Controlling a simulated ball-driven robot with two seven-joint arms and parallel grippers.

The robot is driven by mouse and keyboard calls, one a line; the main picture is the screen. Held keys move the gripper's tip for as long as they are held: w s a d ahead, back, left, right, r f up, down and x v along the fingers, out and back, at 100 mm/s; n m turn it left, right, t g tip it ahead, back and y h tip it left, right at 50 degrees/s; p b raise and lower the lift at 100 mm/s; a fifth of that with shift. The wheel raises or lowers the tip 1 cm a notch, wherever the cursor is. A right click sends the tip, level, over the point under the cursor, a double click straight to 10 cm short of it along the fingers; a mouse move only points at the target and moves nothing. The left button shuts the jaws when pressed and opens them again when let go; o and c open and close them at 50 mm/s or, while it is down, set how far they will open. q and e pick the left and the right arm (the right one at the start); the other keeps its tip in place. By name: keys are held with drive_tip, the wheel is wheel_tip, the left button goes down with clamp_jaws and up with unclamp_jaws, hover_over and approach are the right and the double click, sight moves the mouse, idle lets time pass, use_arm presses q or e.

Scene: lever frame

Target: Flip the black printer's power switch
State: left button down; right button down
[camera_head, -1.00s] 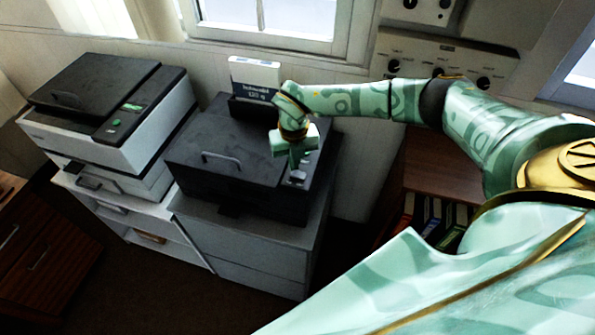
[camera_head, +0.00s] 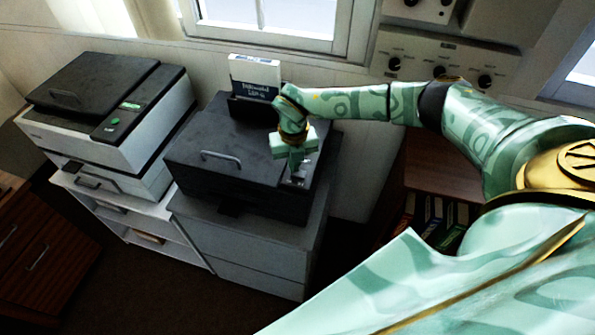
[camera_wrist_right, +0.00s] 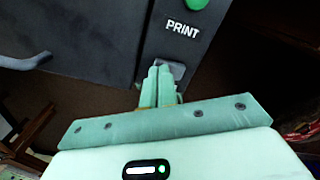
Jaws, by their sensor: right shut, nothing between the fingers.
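The black printer (camera_head: 225,145) stands on a grey cabinet, with a handle on its lid and a control strip along its right side. My right gripper (camera_head: 296,172) is over that strip and points down, its fingers closed and empty. In the right wrist view the closed fingers (camera_wrist_right: 160,72) overlap a small grey switch (camera_wrist_right: 178,70) on the dark strip (camera_wrist_right: 185,48), below the word PRINT and a green button (camera_wrist_right: 195,4). The fingertips look at or against the switch; firm contact cannot be told. The fingers hide part of the switch. My left gripper is out of view.
A white and black printer (camera_head: 110,105) stands to the left on a white shelf unit (camera_head: 120,210). A paper pack (camera_head: 255,74) stands at the black printer's back. A panel with knobs (camera_head: 440,68) is on the wall, and a brown bookcase (camera_head: 440,165) is to the right.

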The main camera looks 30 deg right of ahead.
drive_tip(key=shift+f, duration=0.25)
drive_tip(key=shift+s, duration=0.1)
wheel_tip(320, 180, up, 7)
drive_tip(key=p, duration=0.6)
drive_tip(key=shift+r, duration=0.15)
